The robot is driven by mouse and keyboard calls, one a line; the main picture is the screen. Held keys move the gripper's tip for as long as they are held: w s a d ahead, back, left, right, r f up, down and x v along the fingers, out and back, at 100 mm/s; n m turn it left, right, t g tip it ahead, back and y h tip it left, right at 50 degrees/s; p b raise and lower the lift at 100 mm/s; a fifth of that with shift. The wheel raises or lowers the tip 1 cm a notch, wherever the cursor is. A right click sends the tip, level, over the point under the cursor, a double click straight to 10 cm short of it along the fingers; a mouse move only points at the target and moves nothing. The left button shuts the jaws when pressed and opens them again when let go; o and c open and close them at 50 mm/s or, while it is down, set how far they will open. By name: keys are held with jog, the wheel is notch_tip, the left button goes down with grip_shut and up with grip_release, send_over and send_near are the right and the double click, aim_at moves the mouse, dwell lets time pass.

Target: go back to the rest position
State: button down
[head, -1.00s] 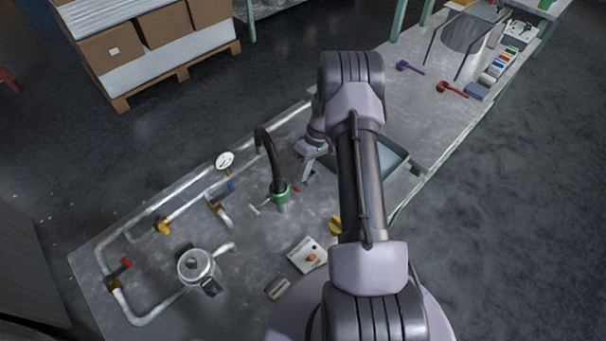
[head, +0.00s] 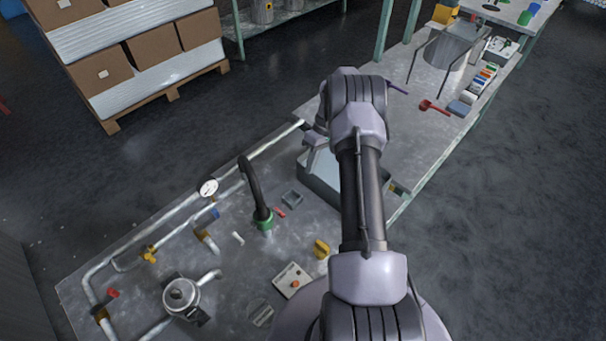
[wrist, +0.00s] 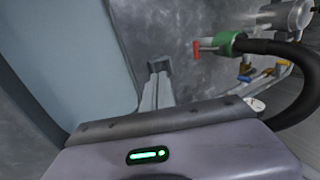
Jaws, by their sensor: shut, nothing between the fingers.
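My gripper (wrist: 157,92) shows in the wrist view with its two pale fingers together and nothing between them. In the head view, my gripper (head: 310,155) is partly hidden behind my own arm, above the far left side of the blue-grey tray. The arm is raised over the right part of the bench, bent at the elbow.
The blue-grey tray (head: 335,188) lies under the arm. A black hose with a green collar (head: 264,220) rises left of it. Pipework with a gauge (head: 208,188) and a metal pot (head: 181,295) stand at left. A red-handled tool (head: 433,107) lies at right.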

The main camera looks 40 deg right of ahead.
jog(key=shift+d+r, duration=0.2)
jog(key=shift+r, duration=0.05)
